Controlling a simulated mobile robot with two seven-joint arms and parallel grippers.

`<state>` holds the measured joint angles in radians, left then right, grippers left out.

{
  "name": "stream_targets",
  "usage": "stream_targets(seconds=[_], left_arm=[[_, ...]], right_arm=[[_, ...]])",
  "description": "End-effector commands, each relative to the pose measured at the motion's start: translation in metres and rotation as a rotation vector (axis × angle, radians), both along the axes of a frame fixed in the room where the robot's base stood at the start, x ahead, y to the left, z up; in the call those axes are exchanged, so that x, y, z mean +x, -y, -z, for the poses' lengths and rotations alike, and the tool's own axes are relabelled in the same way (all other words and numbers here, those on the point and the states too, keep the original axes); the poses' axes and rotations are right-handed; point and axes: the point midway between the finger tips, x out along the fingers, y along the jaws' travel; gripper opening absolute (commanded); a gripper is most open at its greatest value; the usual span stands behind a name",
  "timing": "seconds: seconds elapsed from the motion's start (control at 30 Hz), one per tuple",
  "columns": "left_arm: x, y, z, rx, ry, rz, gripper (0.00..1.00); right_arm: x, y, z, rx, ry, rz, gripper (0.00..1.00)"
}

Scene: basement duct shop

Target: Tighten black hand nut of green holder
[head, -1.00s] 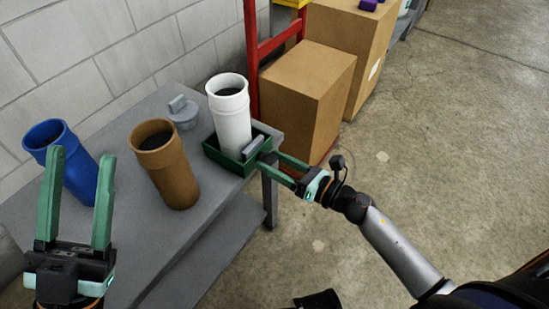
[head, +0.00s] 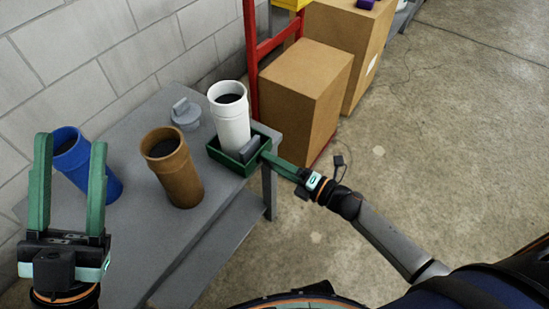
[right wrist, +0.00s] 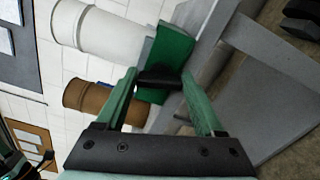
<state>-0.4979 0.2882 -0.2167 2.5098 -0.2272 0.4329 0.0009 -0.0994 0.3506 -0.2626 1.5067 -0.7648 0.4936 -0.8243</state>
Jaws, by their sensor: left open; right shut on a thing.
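The green holder (head: 222,157) is an open box at the table's right corner. It also shows in the right wrist view (right wrist: 174,52). A white pipe (head: 232,125) stands upright in it, with a grey block (head: 250,149) beside the pipe. The black hand nut (right wrist: 157,79) is on the holder's outer side, between my right fingertips; the fingers hide it in the head view. My right gripper (head: 266,158) is shut on the nut, its fingers nearly overlapping in the head view. My left gripper (head: 70,143) is open and empty at the left, in front of a blue pipe.
A brown pipe (head: 172,170) and the blue pipe (head: 88,165) stand on the grey table (head: 150,240). A grey cap (head: 186,115) lies near the wall. A red frame (head: 265,50) and cardboard boxes (head: 305,90) stand behind the holder. Open floor lies to the right.

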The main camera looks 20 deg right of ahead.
Motion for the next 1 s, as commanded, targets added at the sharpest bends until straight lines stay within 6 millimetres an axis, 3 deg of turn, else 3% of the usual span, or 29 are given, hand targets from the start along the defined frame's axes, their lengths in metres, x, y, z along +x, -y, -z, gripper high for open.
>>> stream_targets(seconds=[0.4, 1.0], left_arm=[[-0.001, 0.000, -0.014, 0.009, 0.007, -0.016, 0.50], [-0.001, -0.002, -0.017, 0.007, 0.011, -0.021, 0.50]], right_arm=[[0.000, 0.000, 0.000, 0.191, -0.150, 0.000, 0.14], [0.000, 0.000, 0.002, 0.238, -0.187, 0.000, 0.14]])
